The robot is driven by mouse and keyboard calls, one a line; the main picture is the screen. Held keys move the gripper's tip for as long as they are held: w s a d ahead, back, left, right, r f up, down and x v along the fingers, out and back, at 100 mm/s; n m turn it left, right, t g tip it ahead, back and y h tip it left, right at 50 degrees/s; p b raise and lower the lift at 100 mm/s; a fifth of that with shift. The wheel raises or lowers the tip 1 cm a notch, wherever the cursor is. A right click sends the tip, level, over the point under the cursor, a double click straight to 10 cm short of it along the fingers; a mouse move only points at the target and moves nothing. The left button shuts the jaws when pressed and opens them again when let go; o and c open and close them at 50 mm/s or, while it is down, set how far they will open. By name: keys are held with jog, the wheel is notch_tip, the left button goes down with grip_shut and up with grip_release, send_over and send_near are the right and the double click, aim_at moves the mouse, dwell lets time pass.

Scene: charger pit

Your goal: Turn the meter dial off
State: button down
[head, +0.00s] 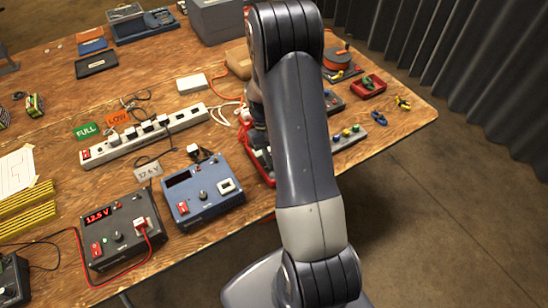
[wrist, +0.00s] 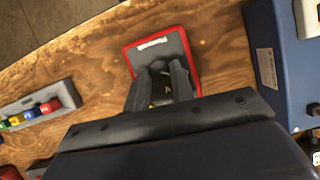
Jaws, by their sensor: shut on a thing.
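The meter (wrist: 137,58) has a red rim and a dark grey face with a white label strip, and it lies on the wooden table in the wrist view. My gripper (wrist: 161,82) reaches over the meter's face and is shut on the dial. The fingers hide most of the dial, so its setting cannot be read. In the head view my arm covers most of the meter, and only a bit of its red edge (head: 264,172) shows left of the arm.
A blue charger (head: 204,191) stands close beside the meter, and a black charger (head: 119,231) reads 12.5 V. A white power strip (head: 143,133) lies behind them. A grey block with coloured caps (wrist: 38,106) is on the meter's other side. The table edge is near.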

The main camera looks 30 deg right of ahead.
jog(key=shift+n, duration=0.4)
jog(key=c, duration=1.2)
grip_release()
jog(key=v, duration=1)
jog(key=shift+a+r, duration=0.25)
jog(key=shift+r, duration=0.15)
jog(key=shift+w, duration=0.15)
jog(key=x, duration=1.1)
jog(key=shift+d, duration=0.2)
jog(key=shift+m, duration=0.3)
